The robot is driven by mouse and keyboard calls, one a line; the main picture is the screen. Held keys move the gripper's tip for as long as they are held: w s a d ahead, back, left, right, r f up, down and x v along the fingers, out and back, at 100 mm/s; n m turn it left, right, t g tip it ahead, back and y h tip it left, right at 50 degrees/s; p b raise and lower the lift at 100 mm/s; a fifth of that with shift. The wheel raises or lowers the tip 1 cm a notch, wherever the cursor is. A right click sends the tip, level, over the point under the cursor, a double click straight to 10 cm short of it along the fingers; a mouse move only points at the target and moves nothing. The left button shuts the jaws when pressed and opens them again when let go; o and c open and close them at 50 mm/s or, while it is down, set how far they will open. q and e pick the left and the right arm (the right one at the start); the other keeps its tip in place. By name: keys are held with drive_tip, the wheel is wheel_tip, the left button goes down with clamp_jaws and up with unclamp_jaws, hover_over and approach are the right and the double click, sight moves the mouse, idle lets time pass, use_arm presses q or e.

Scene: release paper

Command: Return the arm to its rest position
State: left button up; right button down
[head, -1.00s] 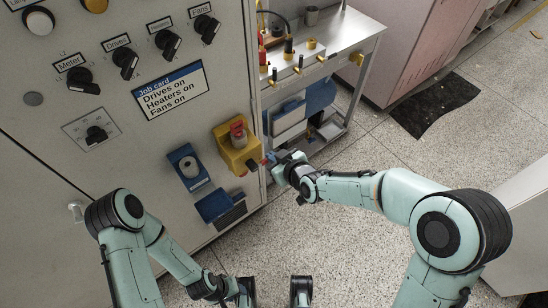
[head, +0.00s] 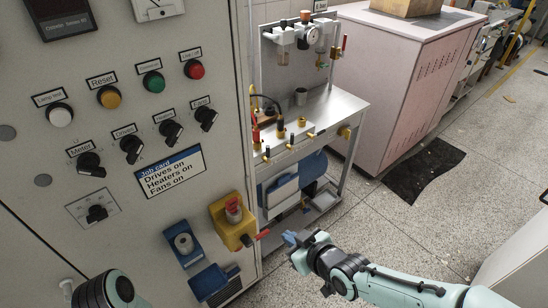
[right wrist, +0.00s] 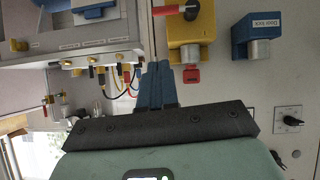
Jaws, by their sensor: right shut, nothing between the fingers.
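My right arm (head: 400,284) reaches in from the lower right of the head view. Its gripper (head: 288,238) is shut and empty, in front of the cabinet's right edge. In the right wrist view its blue fingers (right wrist: 155,85) are together. The box also shows in the right wrist view (right wrist: 192,25). Part of my left arm (head: 108,290) shows at the lower left; its gripper is out of view.
The grey control cabinet (head: 130,220) with knobs, buttons and a job card (head: 171,171) fills the left. A metal bench (head: 330,110) with fittings stands beyond it. A pink cabinet (head: 405,70) and a black mat (head: 424,170) are farther right. Open floor (head: 390,225) lies around my right arm.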

drive_tip(key=s+d+f+m+g+h+p, duration=0.1)
drive_tip(key=s+d+f+m+g+p, duration=0.15)
drive_tip(key=f, duration=0.45)
drive_tip(key=s+d+f+m+g+h+p, duration=0.1)
drive_tip(key=s+f+m+g+p, duration=0.1)
drive_tip(key=s+f, duration=0.35)
drive_tip(key=s+d+f+m+g+p, duration=0.2)
drive_tip(key=f, duration=0.6)
drive_tip(key=s+f+m+g+p, duration=0.1)
drive_tip(key=s+f, duration=0.3)
drive_tip(key=s, duration=0.4)
drive_tip(key=s+f+m+g+p, duration=0.2)
drive_tip(key=s+f+m+g, duration=0.1)
drive_tip(key=s, duration=0.4)
drive_tip(key=shift+s+d+f+m+h, duration=0.3)
drive_tip(key=shift+s+d+f+m, duration=0.1)
drive_tip(key=shift+m, duration=0.15)
